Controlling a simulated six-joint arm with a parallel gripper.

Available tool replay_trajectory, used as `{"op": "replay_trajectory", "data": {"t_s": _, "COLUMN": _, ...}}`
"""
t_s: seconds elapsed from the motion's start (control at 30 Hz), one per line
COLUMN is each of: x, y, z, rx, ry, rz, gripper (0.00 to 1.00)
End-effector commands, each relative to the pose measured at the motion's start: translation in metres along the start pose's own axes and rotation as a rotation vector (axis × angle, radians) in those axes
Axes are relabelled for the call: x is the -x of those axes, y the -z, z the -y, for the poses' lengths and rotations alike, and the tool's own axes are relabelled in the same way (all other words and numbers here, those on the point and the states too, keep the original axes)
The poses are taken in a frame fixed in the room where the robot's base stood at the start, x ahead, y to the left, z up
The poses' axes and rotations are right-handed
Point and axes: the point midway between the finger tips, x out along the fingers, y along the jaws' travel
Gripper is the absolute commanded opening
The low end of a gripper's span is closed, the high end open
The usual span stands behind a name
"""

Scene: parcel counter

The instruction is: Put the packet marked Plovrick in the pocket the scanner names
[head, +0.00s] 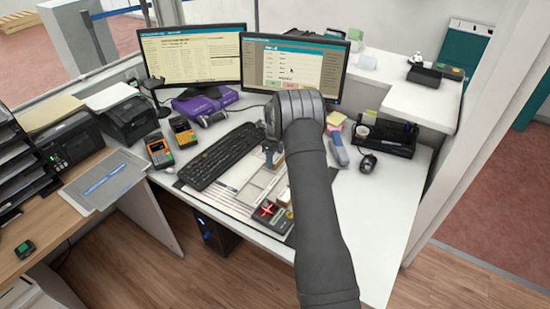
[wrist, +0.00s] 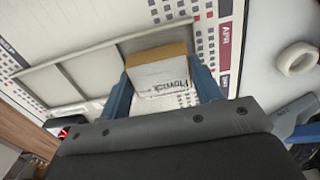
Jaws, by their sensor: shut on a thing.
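In the wrist view, a small white and brown packet (wrist: 160,78) has dark lettering that looks like Plovrick. My gripper (wrist: 164,88) is shut on it, with one blue finger on each side. A shallow grey tray with divided pockets (wrist: 68,50) lies beside and partly behind the packet; I cannot tell how high the packet is above it. In the head view, the tray (head: 247,190) lies in front of the keyboard, and my arm hides the packet. A dark device with a red lit mark (head: 267,210) sits at the tray's near end; I cannot read a pocket name.
The keyboard (head: 222,156) lies left of the tray. Two monitors (head: 192,55) stand behind. A calendar sheet (wrist: 222,40) lies under the work area.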

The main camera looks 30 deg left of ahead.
Motion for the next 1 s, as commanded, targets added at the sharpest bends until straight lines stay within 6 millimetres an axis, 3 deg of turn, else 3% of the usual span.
{"op": "replay_trajectory", "data": {"t_s": 0.4, "x": -0.008, "y": 0.000, "z": 0.001, "rx": 0.000, "ry": 0.002, "rz": 0.001, "gripper": 0.30}}
{"op": "replay_trajectory", "data": {"t_s": 0.43, "x": -0.007, "y": 0.000, "z": 0.001, "rx": 0.000, "ry": 0.002, "rz": 0.001, "gripper": 0.64}}
{"op": "replay_trajectory", "data": {"t_s": 0.5, "x": -0.007, "y": 0.000, "z": 0.001, "rx": 0.000, "ry": 0.002, "rz": 0.001, "gripper": 0.78}}
{"op": "replay_trajectory", "data": {"t_s": 0.53, "x": -0.007, "y": 0.000, "z": 0.001, "rx": 0.000, "ry": 0.002, "rz": 0.001, "gripper": 0.80}}
{"op": "replay_trajectory", "data": {"t_s": 0.83, "x": -0.005, "y": 0.000, "z": 0.001, "rx": 0.000, "ry": 0.002, "rz": 0.001, "gripper": 0.80}}
{"op": "replay_trajectory", "data": {"t_s": 1.0, "x": 0.015, "y": 0.000, "z": 0.001, "rx": 0.000, "ry": 0.003, "rz": 0.002, "gripper": 0.80}}
